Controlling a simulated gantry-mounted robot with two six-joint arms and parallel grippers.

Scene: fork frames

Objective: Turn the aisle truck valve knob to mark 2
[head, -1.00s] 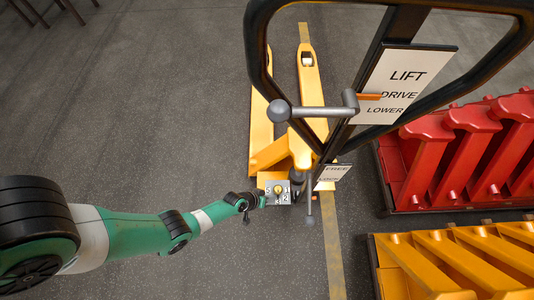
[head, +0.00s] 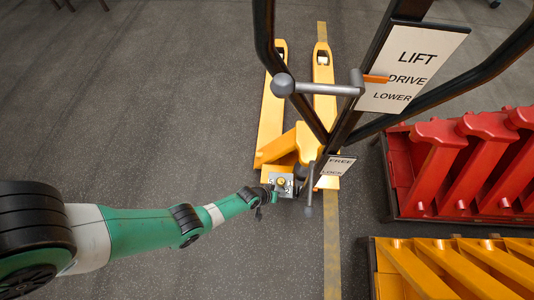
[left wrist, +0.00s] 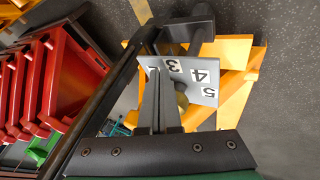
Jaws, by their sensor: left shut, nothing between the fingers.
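The valve plate (head: 274,181) is a small pale panel low on the yellow pallet truck (head: 267,135), with a brass-yellow knob (head: 281,182) at its middle. In the left wrist view the plate (left wrist: 208,72) appears upside down with marks 3, 4 and 5 readable. The knob (left wrist: 182,98) is partly hidden behind my fingers there, and its pointing direction cannot be made out. My left gripper (head: 271,195) is at the plate's lower edge, beside the knob. In the left wrist view its fingers (left wrist: 160,85) are shut and empty. Contact with the knob cannot be told. My right gripper is not in view.
The truck's black handle frame (head: 345,125) rises to the right of the plate, with a LIFT/DRIVE/LOWER sign (head: 412,68) and a grey lever (head: 320,88). Red racks (head: 440,165) and yellow racks (head: 420,270) stand at right. Floor at left is clear.

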